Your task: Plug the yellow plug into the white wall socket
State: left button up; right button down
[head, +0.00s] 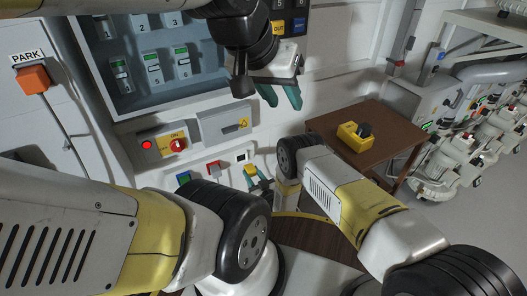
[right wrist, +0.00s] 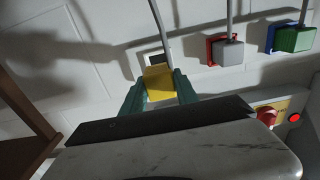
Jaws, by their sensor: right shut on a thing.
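The yellow plug (right wrist: 159,83) is between the teal fingers of my right gripper (right wrist: 160,92), with a grey cord running up from it. In the head view the yellow plug (head: 251,170) is small, by the wall below the cabinet. My right gripper (head: 257,180) is shut on it, partly hidden by my arm. The white wall socket (head: 241,156) has a dark face and shows just beyond the plug. In the right wrist view the plug partly covers the socket (right wrist: 149,57); I cannot tell whether they touch. My left gripper (head: 280,95) is open and empty, high before the cabinet.
A grey plug (right wrist: 229,51) sits at a red socket and a green plug (right wrist: 294,40) at a blue socket beside it. A red switch (head: 177,145) is above them. A brown table (head: 385,150) with a yellow object (head: 354,137) stands to the right.

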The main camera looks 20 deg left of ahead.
aim_at(247, 166)
jog(key=shift+x, duration=2.55)
jog(key=shift+w+a, duration=0.45)
jog(key=shift+a, duration=0.05)
dwell(0.4)
jog(key=c, duration=0.9)
grip_release()
jog(key=shift+o, duration=0.2)
